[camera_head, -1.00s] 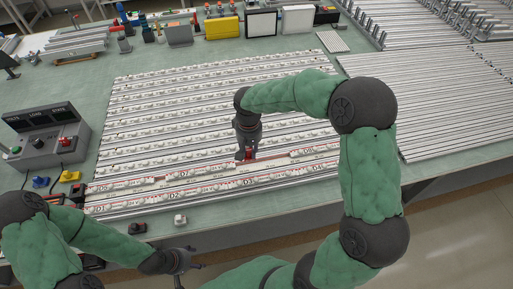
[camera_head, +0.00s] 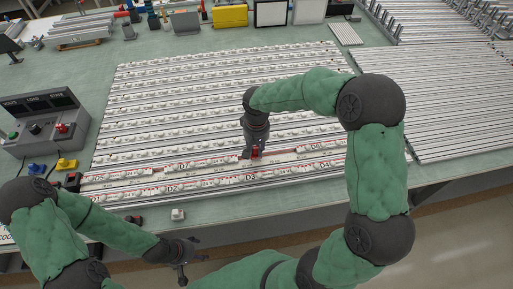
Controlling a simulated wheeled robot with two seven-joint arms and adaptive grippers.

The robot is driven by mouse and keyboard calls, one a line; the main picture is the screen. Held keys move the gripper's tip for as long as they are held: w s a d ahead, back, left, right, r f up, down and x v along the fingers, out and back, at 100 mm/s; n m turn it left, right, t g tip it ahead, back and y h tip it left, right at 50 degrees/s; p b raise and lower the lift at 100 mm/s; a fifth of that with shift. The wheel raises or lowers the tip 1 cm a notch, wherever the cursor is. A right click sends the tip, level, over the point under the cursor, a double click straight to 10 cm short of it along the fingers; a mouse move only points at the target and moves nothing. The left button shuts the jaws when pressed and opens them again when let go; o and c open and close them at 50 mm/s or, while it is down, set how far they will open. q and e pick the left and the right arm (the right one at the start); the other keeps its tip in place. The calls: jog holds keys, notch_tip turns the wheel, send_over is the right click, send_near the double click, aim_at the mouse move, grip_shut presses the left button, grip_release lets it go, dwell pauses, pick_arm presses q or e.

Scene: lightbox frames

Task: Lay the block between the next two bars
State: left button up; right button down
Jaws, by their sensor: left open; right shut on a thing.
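My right gripper (camera_head: 252,154) is shut on a small red block (camera_head: 257,153). It is low over the front rows of the board of light bars (camera_head: 205,125), by a gap in the row between white, labelled bars. Whether the block touches the board is too small to tell. A white bar with red marks (camera_head: 200,163) lies left of the gripper, and another (camera_head: 315,145) lies right of it. My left gripper (camera_head: 193,268) is open and empty at the bottom of the view, in front of the table edge.
A small white block (camera_head: 178,214) and a dark red block (camera_head: 133,219) lie on the table's front strip. A control box (camera_head: 42,125) stands at the left. Metal bars (camera_head: 450,105) cover the table at the right.

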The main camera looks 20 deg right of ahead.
aim_at(256, 148)
jog(key=shift+f+b, duration=0.3)
jog(key=shift+f, duration=0.3)
jog(key=c, duration=1.1)
grip_release()
jog(key=shift+r+p, duration=0.4)
jog(key=shift+r, duration=0.2)
notch_tip(256, 148, up, 12)
jog(key=p, duration=0.2)
jog(key=shift+r+p, duration=0.1)
jog(key=shift+p, duration=0.25)
